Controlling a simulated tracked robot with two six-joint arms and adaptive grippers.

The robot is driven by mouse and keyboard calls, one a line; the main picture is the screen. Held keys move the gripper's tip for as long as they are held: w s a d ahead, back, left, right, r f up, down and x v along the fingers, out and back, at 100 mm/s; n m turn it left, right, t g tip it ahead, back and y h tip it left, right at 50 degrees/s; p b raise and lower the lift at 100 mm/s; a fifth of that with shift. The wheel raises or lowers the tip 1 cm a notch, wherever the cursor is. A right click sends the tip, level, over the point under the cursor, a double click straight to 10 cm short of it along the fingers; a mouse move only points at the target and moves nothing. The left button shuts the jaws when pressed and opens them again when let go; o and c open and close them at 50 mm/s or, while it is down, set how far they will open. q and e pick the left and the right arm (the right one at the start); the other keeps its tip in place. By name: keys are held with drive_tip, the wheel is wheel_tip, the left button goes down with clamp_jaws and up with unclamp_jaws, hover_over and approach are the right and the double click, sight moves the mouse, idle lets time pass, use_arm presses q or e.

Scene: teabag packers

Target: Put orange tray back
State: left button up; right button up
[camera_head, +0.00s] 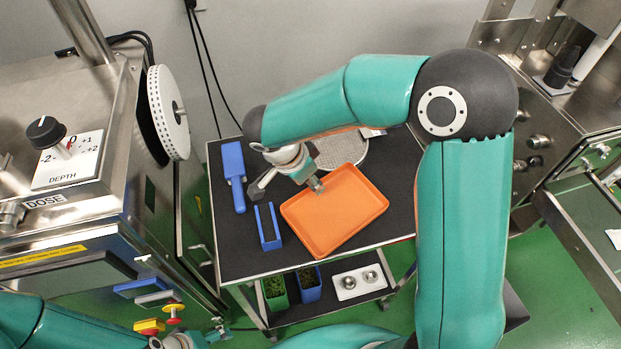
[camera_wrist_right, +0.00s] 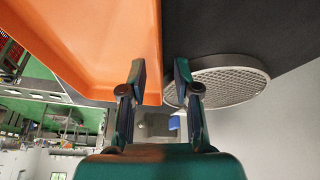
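The orange tray (camera_head: 335,215) lies on the black top of a cart (camera_head: 240,262), tilted at an angle to the cart's edges. My right gripper (camera_head: 317,186) is at the tray's upper-left rim in the head view. In the right wrist view, the gripper (camera_wrist_right: 161,80) is open, with one finger over the orange tray (camera_wrist_right: 95,40) and the other outside its edge. Whether the fingers touch the rim cannot be told.
The lower shelf holds green and blue bins (camera_head: 308,286). Steel machines flank the cart.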

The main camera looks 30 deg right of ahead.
drive_tip(key=b+v, duration=0.1)
drive_tip(key=v, duration=1.1)
